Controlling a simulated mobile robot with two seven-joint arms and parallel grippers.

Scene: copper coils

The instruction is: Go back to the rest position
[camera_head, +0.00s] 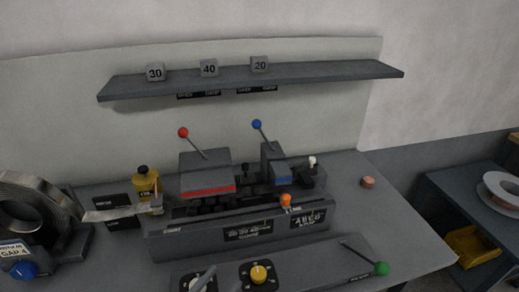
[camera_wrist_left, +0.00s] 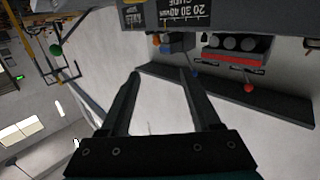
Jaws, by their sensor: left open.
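My left gripper (camera_wrist_left: 162,74) shows in the left wrist view, with two dark fingers spread apart and nothing between them. The wrist view is turned over, and the machine (camera_wrist_left: 195,18) appears along its top edge, beyond the fingertips. The fingers look apart from the machine. In the head view I cannot make out the left gripper clearly. My right gripper is in neither view.
The bench machine (camera_head: 240,230) has a red-knobbed lever (camera_head: 183,132) and a blue-knobbed lever (camera_head: 257,124). A shelf (camera_head: 330,72) holds blocks marked 30, 40 and 20. A strip coil (camera_head: 32,188) stands left. A copper-coloured piece (camera_head: 367,182) lies right.

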